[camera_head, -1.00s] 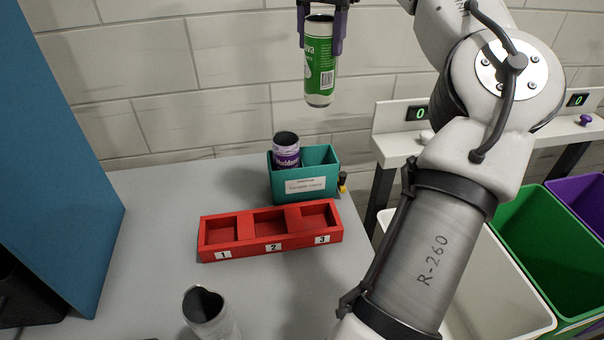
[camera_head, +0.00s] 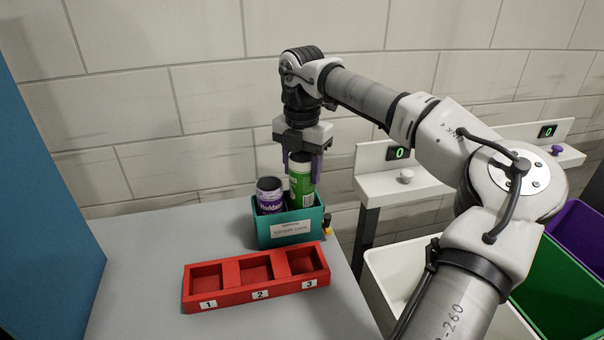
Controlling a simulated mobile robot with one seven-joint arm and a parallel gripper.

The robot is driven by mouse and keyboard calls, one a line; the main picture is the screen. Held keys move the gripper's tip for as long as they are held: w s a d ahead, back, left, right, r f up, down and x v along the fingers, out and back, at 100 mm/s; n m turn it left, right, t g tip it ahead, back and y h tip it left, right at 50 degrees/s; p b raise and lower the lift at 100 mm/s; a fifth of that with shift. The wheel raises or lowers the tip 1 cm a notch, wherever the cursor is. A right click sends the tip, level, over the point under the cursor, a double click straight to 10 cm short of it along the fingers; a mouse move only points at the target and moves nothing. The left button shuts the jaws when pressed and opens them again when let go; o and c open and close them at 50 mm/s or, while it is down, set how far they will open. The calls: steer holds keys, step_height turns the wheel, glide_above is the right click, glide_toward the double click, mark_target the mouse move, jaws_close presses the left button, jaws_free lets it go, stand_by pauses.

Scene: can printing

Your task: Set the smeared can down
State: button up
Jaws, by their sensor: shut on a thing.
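My gripper (camera_head: 302,167) points down at the back of the table and is shut on the green and white can (camera_head: 301,188). The can is upright, with its lower part inside the right side of the teal box (camera_head: 268,234). The box's front wall hides the can's bottom, so I cannot tell whether it touches the floor of the box. A purple can with a dark top (camera_head: 269,198) stands in the left side of the same box. I cannot make out a smear on either can.
A red tray (camera_head: 244,297) with three empty numbered slots lies in front of the teal box. White, green (camera_head: 560,285) and purple bins stand at the right. A blue panel (camera_head: 45,190) stands left.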

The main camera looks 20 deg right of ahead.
step_height(320, 180, down, 2)
steer(key=shift+f, duration=0.15)
steer(key=shift+f+b, duration=0.4)
steer(key=shift+f, duration=0.3)
steer(key=o, duration=1.2)
steer(key=shift+c, duration=0.2)
steer(key=shift+r, duration=0.1)
steer(key=shift+r+p, duration=0.55)
step_height(320, 180, up, 12)
steer(key=shift+r+b, duration=0.1)
steer(key=shift+b, duration=0.75)
